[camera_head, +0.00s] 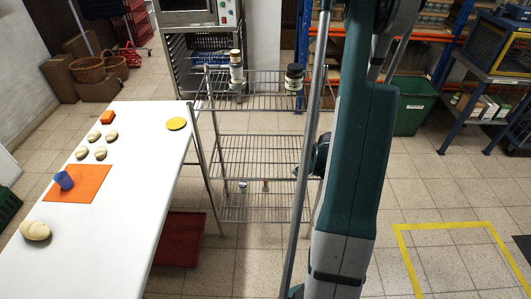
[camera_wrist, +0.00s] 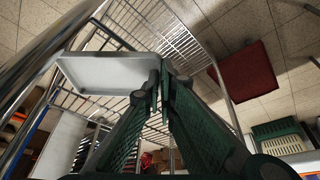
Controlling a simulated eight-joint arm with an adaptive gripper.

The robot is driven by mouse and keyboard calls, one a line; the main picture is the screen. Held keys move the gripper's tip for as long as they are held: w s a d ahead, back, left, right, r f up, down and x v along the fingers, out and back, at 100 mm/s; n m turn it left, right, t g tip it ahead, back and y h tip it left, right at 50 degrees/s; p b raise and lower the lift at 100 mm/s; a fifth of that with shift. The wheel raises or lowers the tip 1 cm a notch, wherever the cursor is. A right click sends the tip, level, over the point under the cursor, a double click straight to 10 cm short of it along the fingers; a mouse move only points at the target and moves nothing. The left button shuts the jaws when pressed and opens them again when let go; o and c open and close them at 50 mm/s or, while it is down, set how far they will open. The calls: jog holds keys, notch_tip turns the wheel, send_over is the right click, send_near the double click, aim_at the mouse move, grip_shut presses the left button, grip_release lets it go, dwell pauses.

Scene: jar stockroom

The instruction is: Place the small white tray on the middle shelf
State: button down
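The small white tray (camera_wrist: 105,73) shows in the wrist view, left of centre. The fingertips of my gripper (camera_wrist: 161,82) close together at its right edge and appear to pinch its rim. In the wrist view, wire shelf bars show behind and around the tray; I cannot tell whether it touches them. In the head view, the wire rack has three tiers, and its middle shelf (camera_head: 255,158) is bare where visible. The tray and my gripper are not visible in the head view, where my arm covers the rack's right side.
Jars (camera_head: 294,77) stand on the rack's top shelf (camera_head: 262,88). A white table (camera_head: 140,200) with an orange mat (camera_head: 90,181) and dough pieces stands left of the rack. The floor ahead of the rack is clear.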

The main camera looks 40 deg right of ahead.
jog(key=shift+w, duration=0.1)
jog(key=b, duration=0.2)
send_near(272, 161)
jog(key=shift+x, duration=0.9)
jog(key=shift+w, duration=0.45)
jog(key=shift+w+d+f+b, duration=0.15)
jog(key=shift+f+b, duration=0.35)
jog(key=shift+f, duration=1.3)
jog(key=c, duration=3.1)
grip_release()
jog(key=shift+f, duration=0.1)
jog(key=shift+o, duration=0.7)
